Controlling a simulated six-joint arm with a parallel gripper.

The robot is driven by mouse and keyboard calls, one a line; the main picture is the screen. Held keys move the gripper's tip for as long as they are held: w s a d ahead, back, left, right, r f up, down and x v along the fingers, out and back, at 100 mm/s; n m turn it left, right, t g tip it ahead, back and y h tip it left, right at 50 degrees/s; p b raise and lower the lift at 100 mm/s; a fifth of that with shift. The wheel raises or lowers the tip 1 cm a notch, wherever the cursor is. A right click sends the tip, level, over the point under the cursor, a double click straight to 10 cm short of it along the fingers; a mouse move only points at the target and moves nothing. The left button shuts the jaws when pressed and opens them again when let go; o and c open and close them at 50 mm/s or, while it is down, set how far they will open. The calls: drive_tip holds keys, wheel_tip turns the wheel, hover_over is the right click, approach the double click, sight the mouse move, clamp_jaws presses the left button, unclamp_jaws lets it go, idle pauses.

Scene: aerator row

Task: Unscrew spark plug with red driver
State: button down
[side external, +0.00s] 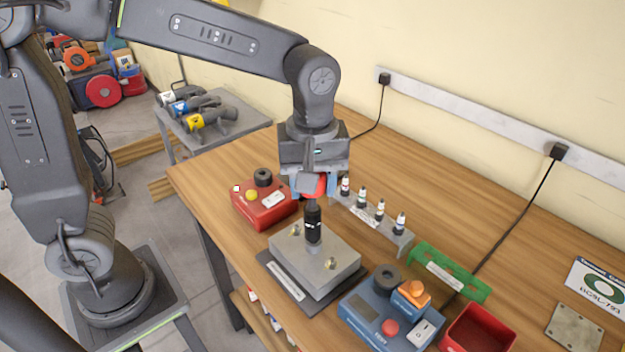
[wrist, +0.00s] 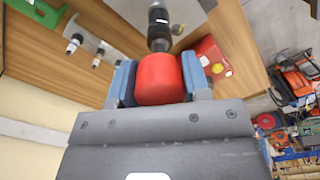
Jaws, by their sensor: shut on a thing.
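My gripper (side external: 314,186) has blue fingers closed on the red driver (wrist: 160,80). In the side view the driver's black lower part (side external: 312,223) points straight down onto the top of the grey metal block (side external: 318,268). In the wrist view the black shaft (wrist: 158,25) runs out from the red handle to the block. A spark plug under the driver is hidden, so I cannot tell whether the tip is seated on one.
A grey rack (side external: 399,239) with several white-and-black plugs stands behind the block. A red control box (side external: 265,212) is at left. A green holder (side external: 447,272), a blue control box (side external: 372,318) and a red bin (side external: 480,330) are at right. The wooden bench's back left is clear.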

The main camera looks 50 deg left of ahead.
drive_tip(key=shift+r, duration=2.4)
drive_tip(key=shift+w, duration=0.1)
